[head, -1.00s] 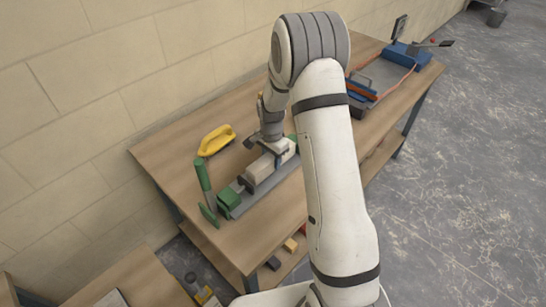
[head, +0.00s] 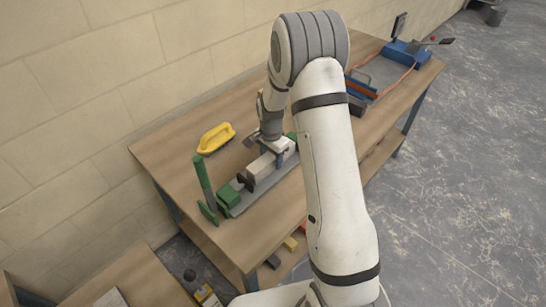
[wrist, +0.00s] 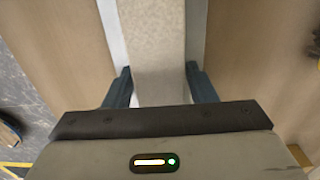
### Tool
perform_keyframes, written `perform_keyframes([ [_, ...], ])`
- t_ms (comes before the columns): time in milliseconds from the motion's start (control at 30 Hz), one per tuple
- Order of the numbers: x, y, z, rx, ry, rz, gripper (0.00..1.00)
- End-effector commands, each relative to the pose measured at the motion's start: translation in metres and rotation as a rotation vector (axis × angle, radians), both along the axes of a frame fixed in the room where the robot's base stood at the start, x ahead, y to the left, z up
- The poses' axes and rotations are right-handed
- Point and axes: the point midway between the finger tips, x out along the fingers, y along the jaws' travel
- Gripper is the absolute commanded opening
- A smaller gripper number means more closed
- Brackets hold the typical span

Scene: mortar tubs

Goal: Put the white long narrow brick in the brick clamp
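The white long narrow brick (head: 259,167) lies lengthwise over the grey bed of the brick clamp (head: 237,208) on the table; whether it rests fully on the bed is hard to tell. The clamp's green end block (head: 228,196) and dark jaw (head: 245,181) are near the brick's front end. Its green handle (head: 203,178) stands up beside them. My gripper (head: 277,156) is over the far part of the brick. In the wrist view my gripper (wrist: 159,86) has one finger against each long side of the brick (wrist: 155,45). The far end is hidden by my arm.
A yellow-handled float (head: 215,138) lies behind the clamp, near the wall. A blue tool with an orange rail (head: 362,84) stands at the table's far right. Several small blocks lie below the table.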

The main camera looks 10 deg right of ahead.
Motion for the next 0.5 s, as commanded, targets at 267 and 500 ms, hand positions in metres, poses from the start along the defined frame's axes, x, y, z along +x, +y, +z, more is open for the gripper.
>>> perform_keyframes([
  [267,-0.0006,0.0002,-0.0007,0.000,0.001,0.000,0.65],
  [500,-0.0002,0.0003,0.0078,0.000,0.001,0.000,0.65],
])
